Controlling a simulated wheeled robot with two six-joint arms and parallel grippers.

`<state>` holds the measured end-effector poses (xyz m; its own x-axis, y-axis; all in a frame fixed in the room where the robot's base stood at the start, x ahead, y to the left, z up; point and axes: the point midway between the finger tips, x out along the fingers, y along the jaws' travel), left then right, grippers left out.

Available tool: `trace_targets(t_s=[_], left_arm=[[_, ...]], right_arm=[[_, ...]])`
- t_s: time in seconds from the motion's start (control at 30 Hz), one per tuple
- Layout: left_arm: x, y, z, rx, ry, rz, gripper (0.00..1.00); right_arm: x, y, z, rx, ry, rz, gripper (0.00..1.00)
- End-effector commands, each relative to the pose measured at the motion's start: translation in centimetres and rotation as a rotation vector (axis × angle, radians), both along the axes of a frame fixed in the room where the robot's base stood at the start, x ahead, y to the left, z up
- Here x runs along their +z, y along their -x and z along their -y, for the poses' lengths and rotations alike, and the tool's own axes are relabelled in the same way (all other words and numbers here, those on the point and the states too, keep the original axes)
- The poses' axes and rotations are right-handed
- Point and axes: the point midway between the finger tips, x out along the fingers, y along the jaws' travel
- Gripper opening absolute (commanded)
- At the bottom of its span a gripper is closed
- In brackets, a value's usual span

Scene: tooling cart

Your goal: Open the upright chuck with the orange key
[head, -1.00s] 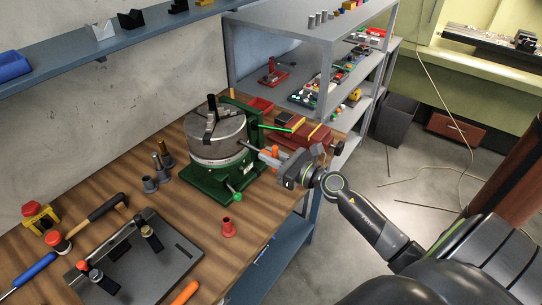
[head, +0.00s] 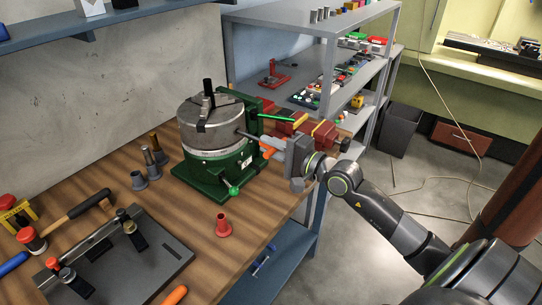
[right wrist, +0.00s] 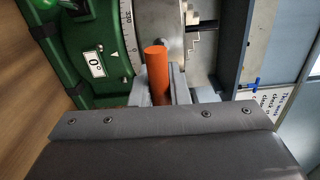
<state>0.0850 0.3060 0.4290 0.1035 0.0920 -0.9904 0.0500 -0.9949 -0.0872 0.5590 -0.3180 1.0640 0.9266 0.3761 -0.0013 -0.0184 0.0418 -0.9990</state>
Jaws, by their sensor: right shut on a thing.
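The upright chuck (head: 212,142) is a grey metal cylinder with dark jaws on top, seated in a green base (head: 205,182) on the wooden bench. My right gripper (head: 270,149) is at the chuck's right side, shut on the orange key (head: 273,142). The key's thin shaft points at the chuck's side wall and its tip meets it; I cannot tell how deep it sits. In the right wrist view the orange handle (right wrist: 157,75) stands between the fingers, in front of the chuck's graduated rim and a 0° label. My left gripper is not in view.
A red vise-like block (head: 318,130) and a green rod (head: 275,117) are close behind my right gripper. Grey shelves (head: 300,72) stand behind.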

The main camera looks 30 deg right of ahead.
Motion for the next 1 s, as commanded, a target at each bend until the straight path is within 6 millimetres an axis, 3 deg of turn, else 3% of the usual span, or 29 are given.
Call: trace_targets(t_s=[0.1, 0.6, 1.0], left_arm=[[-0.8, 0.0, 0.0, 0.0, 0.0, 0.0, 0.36], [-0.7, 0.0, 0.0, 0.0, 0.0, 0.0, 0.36], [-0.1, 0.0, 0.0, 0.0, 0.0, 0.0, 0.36]], right_arm=[[-0.1, 0.0, 0.0, 0.001, 0.051, 0.023, 0.0], [0.1, 0.1, 0.0, 0.0, 0.069, 0.03, 0.0], [0.1, 2.0, 0.8, 0.0, 0.069, 0.029, 0.0]])
